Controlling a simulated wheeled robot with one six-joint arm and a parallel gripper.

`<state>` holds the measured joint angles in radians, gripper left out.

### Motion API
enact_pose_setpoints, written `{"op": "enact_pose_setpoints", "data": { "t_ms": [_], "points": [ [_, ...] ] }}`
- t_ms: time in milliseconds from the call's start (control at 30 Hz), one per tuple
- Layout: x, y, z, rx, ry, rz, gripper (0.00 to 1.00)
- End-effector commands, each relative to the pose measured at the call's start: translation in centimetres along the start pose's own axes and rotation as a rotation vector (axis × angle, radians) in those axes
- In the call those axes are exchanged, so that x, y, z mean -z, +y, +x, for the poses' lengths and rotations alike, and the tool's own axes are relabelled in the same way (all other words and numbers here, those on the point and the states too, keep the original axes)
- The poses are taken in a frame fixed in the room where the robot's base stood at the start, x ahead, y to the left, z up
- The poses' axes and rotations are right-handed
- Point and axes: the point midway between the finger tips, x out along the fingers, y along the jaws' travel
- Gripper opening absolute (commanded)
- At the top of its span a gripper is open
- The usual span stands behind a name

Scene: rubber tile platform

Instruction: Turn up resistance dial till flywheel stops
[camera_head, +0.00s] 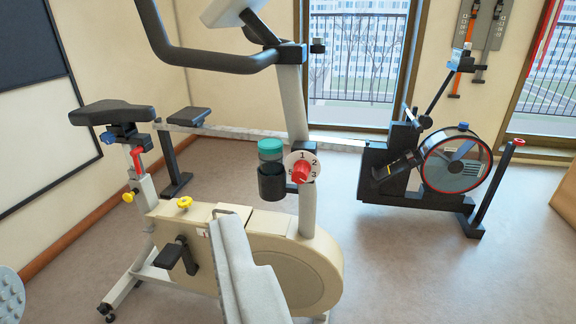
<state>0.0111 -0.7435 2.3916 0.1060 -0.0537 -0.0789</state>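A red dial knob (301,172) sits on a round white plate (302,158) on the upright post of a cream exercise bike. The numbers 1, 2, 3 and 5 show around the knob; I cannot tell which one it points to. The bike's rounded cream housing (305,268) stands low at the front, and no wheel shows inside it. A wheel with a red rim (456,163) is on a black rowing machine at the right; I cannot tell whether it turns. My gripper is not in view, and nothing touches the knob.
A black holder with a teal-lidded jar (271,152) is just left of the dial. The handlebar (215,62) reaches out above. The floor (400,275) at the lower right is clear.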

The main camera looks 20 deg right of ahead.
Motion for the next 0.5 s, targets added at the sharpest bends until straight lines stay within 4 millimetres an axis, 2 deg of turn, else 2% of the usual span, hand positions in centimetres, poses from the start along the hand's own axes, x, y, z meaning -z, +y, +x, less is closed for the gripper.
{"op": "enact_pose_setpoints", "data": {
  "t_ms": [33, 100, 267, 500],
  "points": [
    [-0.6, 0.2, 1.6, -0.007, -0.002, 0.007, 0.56],
    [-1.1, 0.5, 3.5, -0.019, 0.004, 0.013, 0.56],
    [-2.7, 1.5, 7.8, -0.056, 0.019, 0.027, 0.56],
    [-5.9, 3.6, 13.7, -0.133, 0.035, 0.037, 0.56]
  ]
}}
